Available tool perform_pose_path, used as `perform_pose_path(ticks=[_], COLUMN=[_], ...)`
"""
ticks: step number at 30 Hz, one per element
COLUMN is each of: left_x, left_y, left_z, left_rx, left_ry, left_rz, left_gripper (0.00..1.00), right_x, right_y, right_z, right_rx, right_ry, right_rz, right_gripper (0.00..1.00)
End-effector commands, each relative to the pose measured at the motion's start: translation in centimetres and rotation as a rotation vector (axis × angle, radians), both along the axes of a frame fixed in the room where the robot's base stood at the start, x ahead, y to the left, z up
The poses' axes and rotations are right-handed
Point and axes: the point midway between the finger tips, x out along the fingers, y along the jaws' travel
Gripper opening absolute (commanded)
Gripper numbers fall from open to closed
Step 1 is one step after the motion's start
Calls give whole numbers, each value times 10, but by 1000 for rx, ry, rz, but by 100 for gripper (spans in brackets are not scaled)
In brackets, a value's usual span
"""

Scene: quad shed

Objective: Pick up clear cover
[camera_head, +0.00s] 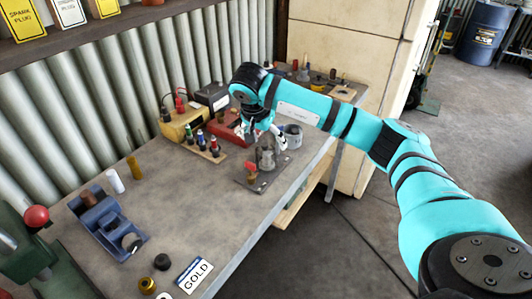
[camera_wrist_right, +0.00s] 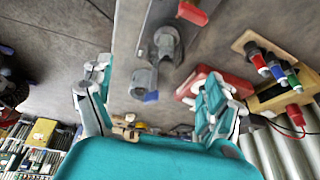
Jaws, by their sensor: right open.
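A grey, see-through-looking cylinder (camera_head: 267,156), which may be the clear cover, stands upright on a dark flat plate (camera_head: 250,183) near the bench's right edge. It also shows in the right wrist view (camera_wrist_right: 166,43). A second grey cup-like piece (camera_head: 293,134) stands just behind it; I cannot tell for certain which one is the cover. My right gripper (camera_head: 262,133) is open, its fingers pointing down above and behind the plate. In the right wrist view its fingers (camera_wrist_right: 156,80) are spread wide with nothing gripped. My left gripper is out of view.
A rack of coloured-handled tools (camera_head: 205,146), a yellow box (camera_head: 185,125) and a red box (camera_head: 226,130) crowd the left side. The bench middle (camera_head: 190,190) is mostly clear. A blue fixture (camera_head: 105,220) stands nearer.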

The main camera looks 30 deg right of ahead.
Motion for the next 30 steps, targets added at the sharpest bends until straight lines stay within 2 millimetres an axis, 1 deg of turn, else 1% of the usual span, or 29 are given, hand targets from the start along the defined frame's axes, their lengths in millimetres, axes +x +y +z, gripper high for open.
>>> perform_pose_path(ticks=[1, 2, 4, 7, 9, 12, 14, 17, 19, 22, 25, 30], left_x=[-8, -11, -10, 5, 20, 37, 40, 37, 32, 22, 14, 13], left_y=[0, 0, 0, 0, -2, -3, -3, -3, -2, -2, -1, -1], left_z=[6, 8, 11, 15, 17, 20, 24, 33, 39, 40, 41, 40], left_rx=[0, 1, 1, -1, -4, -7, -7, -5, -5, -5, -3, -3], left_ry=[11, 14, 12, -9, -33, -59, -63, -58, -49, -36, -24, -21], left_rz=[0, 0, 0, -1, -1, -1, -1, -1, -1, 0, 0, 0], left_gripper=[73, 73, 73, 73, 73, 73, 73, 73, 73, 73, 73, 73], right_x=[1, 3, 6, 10, 12, 14, 15, 19, 23, 27, 29, 29], right_y=[-3, -5, -9, -13, -15, -16, -17, -21, -24, -28, -31, -31], right_z=[-10, -15, -28, -41, -47, -52, -55, -66, -76, -90, -97, -99], right_rx=[0, 1, 1, 3, 3, 3, 4, 4, 4, 4, 3, 3], right_ry=[7, 5, 5, 2, 1, -1, 2, 4, 4, 2, -1, -2], right_rz=[-1, -1, 0, 1, 0, 1, 0, 0, 0, 0, 1, 1], right_gripper=[89, 89, 89, 89, 89, 89, 89, 89, 89, 89, 89, 89])
